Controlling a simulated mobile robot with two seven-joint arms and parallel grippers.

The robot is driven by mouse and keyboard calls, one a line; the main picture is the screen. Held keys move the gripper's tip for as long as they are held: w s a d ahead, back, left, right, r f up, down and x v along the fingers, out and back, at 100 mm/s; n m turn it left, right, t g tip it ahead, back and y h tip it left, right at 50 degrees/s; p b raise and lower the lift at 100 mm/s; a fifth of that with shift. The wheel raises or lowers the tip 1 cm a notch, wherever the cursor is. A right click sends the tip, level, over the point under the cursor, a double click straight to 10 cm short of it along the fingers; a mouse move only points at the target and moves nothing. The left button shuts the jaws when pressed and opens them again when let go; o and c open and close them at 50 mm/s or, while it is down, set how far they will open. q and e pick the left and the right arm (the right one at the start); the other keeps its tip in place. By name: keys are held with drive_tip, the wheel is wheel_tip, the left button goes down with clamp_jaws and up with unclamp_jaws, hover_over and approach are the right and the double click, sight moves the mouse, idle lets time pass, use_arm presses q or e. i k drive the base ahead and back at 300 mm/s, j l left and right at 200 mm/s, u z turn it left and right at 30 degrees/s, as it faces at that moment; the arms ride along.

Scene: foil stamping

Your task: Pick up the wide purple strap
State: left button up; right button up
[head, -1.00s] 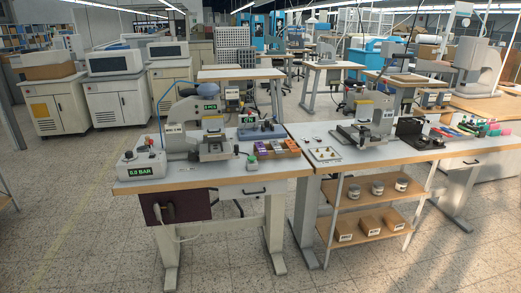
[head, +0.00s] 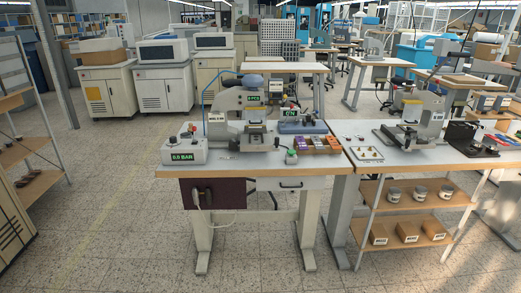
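A small purple patch (head: 304,142) shows in the tray of coloured items (head: 319,152) at the right end of the left workbench (head: 235,168). It is too small to tell whether it is the wide purple strap. Green and orange items lie beside it. Neither of my grippers is in view.
A stamping press (head: 253,125) and a control box marked 0.0 BAR (head: 184,149) stand on the left workbench. A second bench (head: 395,153) with another press adjoins it at right. Open shelves (head: 28,150) stand at far left. The tiled floor (head: 110,215) in front is clear.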

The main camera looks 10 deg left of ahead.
sight(302, 145)
drive_tip(key=i+j+z, duration=0.1)
drive_tip(key=i+z, duration=0.15)
drive_tip(key=i, duration=0.65)
